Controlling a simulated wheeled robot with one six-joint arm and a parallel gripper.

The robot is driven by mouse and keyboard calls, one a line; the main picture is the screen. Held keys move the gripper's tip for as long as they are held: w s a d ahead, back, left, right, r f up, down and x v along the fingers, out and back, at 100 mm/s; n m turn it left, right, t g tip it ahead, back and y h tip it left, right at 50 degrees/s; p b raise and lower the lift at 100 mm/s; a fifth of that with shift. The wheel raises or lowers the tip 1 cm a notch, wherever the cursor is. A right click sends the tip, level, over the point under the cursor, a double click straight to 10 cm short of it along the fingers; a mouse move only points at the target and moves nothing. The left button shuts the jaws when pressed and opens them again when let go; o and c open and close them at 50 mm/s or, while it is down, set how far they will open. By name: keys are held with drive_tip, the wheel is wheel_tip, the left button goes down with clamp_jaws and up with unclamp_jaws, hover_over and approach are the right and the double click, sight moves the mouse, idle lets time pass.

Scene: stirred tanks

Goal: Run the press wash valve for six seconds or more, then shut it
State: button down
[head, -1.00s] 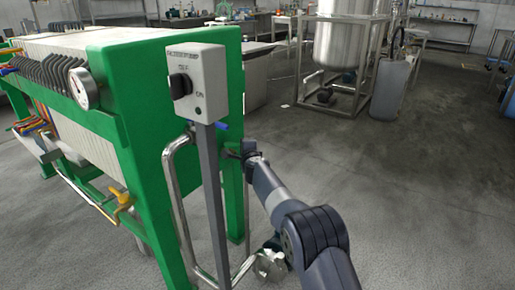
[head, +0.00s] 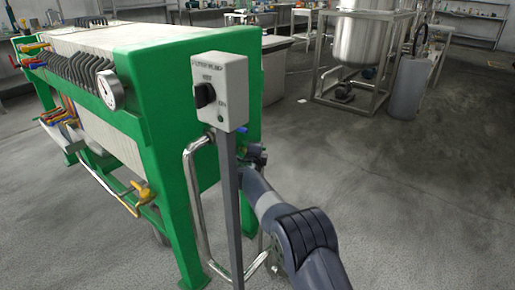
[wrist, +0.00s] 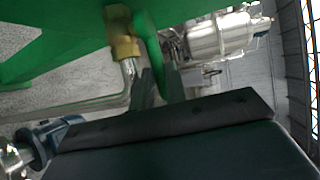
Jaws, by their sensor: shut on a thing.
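The filter press (head: 150,50) has a green frame and stands at the left in the head view. A steel pipe (head: 194,190) runs up beside its near end. My gripper (head: 254,155) is at that end, just right of the grey post, at the press wash valve. A bit of blue handle (head: 241,151) shows beside the jaws. The jaws are shut on the handle, but the grip itself is largely hidden. In the wrist view, a brass valve body (wrist: 122,40) sits on a steel pipe beyond the dark gripper body. The handle's exact angle is unclear.
A grey switch box (head: 220,90) on a post (head: 229,210) stands close left of my gripper. A yellow-handled valve (head: 142,191) is low on the press side. A steel tank (head: 370,40) stands behind. The floor at right is clear.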

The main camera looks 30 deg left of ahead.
drive_tip(key=shift+s+f, duration=0.1)
drive_tip(key=shift+f, duration=0.15)
drive_tip(key=c, duration=1.4)
unclamp_jaws()
drive_tip(key=shift+r, duration=0.15)
drive_tip(key=shift+c, duration=0.2)
drive_tip(key=shift+o, duration=0.2)
